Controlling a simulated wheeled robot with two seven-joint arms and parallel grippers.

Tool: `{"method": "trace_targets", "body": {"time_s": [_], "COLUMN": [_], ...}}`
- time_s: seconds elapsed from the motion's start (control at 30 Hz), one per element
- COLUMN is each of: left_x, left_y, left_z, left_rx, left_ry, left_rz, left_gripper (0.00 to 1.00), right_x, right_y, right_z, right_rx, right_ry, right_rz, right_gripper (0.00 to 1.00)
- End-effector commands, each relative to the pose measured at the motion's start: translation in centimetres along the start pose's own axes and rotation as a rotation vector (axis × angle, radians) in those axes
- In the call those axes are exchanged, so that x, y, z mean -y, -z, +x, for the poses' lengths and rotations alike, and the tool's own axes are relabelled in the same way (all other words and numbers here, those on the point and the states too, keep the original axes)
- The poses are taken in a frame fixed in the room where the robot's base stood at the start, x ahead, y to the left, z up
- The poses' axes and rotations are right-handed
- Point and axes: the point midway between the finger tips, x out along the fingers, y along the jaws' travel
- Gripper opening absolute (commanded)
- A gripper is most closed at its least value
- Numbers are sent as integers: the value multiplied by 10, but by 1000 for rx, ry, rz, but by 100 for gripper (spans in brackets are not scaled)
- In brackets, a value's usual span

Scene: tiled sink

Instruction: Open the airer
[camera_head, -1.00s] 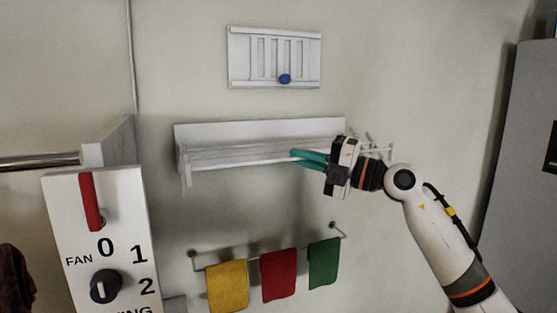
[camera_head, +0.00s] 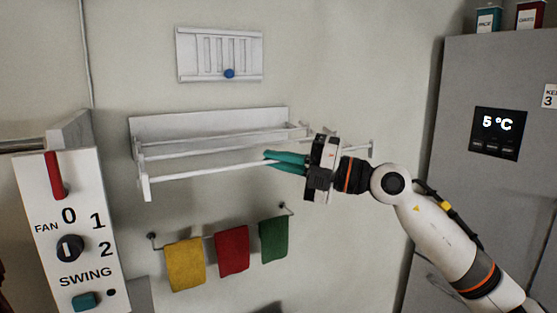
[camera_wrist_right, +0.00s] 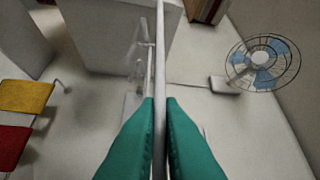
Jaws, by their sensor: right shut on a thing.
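The white airer (camera_head: 205,121) is mounted on the wall in the middle of the head view. Its front bar (camera_head: 215,174) stands out from the wall panel, with side arms and further bars behind it. My right gripper (camera_head: 272,160) has teal fingers and is shut on the front bar, right of its middle. In the right wrist view the bar (camera_wrist_right: 160,60) runs between the two teal fingers (camera_wrist_right: 159,120). The right end of the airer is partly hidden behind my gripper. My left gripper is not in view.
A rail below holds yellow (camera_head: 185,264), red (camera_head: 232,250) and green (camera_head: 273,239) cloths. A fan and swing control panel (camera_head: 70,235) stands at the left. A grey fridge (camera_head: 480,190) is at the right. A fan (camera_wrist_right: 262,62) shows in the right wrist view.

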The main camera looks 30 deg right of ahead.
Motion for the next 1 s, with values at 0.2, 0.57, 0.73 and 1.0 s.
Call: {"method": "trace_targets", "body": {"time_s": [0.2, 0.57, 0.73, 1.0], "left_x": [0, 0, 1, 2], "left_y": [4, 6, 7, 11], "left_z": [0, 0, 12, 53], "left_rx": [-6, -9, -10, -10], "left_ry": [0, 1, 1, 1], "left_rz": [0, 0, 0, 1], "left_gripper": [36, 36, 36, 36], "right_x": [-1, 0, -5, -11], "right_y": [0, 1, 1, 1], "right_z": [0, 0, -15, -72], "right_rx": [0, -1, -4, -6], "right_ry": [-1, 0, -1, -5], "right_rz": [1, 0, 1, 0], "right_gripper": [15, 29, 29, 29]}}
